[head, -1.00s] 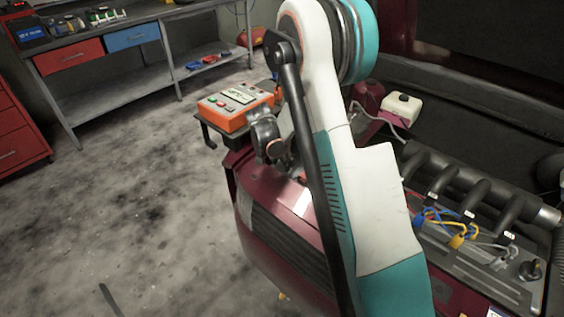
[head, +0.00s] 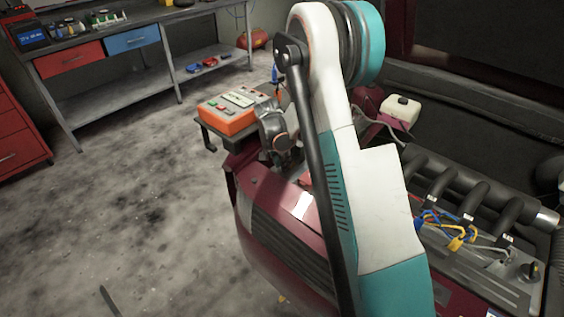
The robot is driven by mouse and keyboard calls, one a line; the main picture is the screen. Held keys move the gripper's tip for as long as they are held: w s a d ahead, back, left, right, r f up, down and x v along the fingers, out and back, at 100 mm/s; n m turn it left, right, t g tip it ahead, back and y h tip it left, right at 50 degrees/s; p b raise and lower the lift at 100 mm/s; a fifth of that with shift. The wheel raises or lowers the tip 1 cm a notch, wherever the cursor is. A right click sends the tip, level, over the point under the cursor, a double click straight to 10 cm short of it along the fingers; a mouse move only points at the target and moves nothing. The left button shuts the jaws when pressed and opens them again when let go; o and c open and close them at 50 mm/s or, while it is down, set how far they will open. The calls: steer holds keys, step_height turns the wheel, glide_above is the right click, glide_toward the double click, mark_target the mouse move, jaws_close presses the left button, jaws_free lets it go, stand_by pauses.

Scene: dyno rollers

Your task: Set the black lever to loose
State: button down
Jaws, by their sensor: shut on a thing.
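An orange control box (head: 229,112) with a pale display panel and red and green buttons stands on a dark stand at the front of the car. The grey wrist end of my arm (head: 273,130) is close to the right side of this box. The fingers of my gripper cannot be made out, and what they touch is hidden. I cannot make out the black lever; my white and teal arm covers much of the middle of the view.
The dark red car (head: 262,190) with its open engine bay lies below and right of my arm. A white-capped reservoir (head: 400,108) and black intake pipes (head: 460,190) stand there. A workbench (head: 110,55) is at the back left. The floor at left is mostly clear.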

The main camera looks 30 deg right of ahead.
steer(key=y, duration=0.1)
steer(key=d+g+y, duration=0.1)
steer(key=y+p, duration=0.1)
steer(key=shift+w+d+r+y, duration=0.25)
steer(key=shift+w+r+y, duration=0.05)
steer(key=shift+r+y, duration=0.1)
steer(key=shift+w+d+g+y, duration=0.1)
steer(key=shift+d+g+y, duration=0.2)
steer(key=shift+y, duration=0.4)
steer(key=shift+w+d+g+y, duration=0.1)
steer(key=shift+d+g+y, duration=0.1)
steer(key=shift+g+y, duration=0.35)
steer(key=shift+y, duration=0.35)
steer(key=c, duration=1.5)
jaws_free()
steer(key=v, duration=1.2)
steer(key=shift+s, duration=0.1)
